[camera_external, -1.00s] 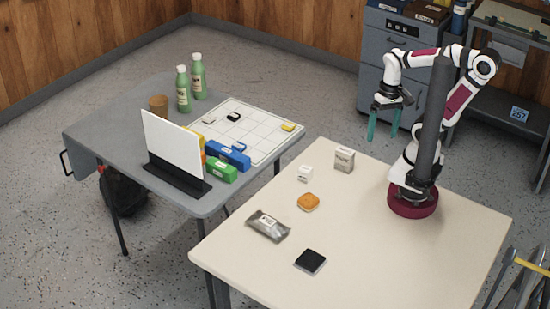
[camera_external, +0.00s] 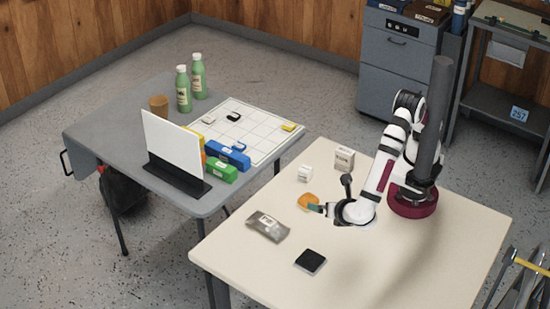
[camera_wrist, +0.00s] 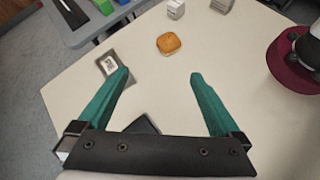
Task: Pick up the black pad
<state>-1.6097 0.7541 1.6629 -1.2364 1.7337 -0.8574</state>
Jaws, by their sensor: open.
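The black pad (camera_external: 310,261) is a small dark square lying flat near the front of the cream table. In the wrist view the pad (camera_wrist: 143,126) is partly hidden behind the gripper's dark mount, at lower left of centre. My gripper (camera_external: 317,208) hangs over the table, behind the pad in the external view, close to the orange bun-like item. In the wrist view my gripper (camera_wrist: 159,76) shows two teal fingers spread wide with nothing between them.
The orange item (camera_wrist: 168,43), a silver pouch (camera_external: 267,227), a small white box (camera_external: 305,174) and a grey-white carton (camera_external: 344,159) are on the cream table (camera_external: 400,270). The table around the pad is clear. A grey table (camera_external: 90,130) with bottles and blocks stands at left.

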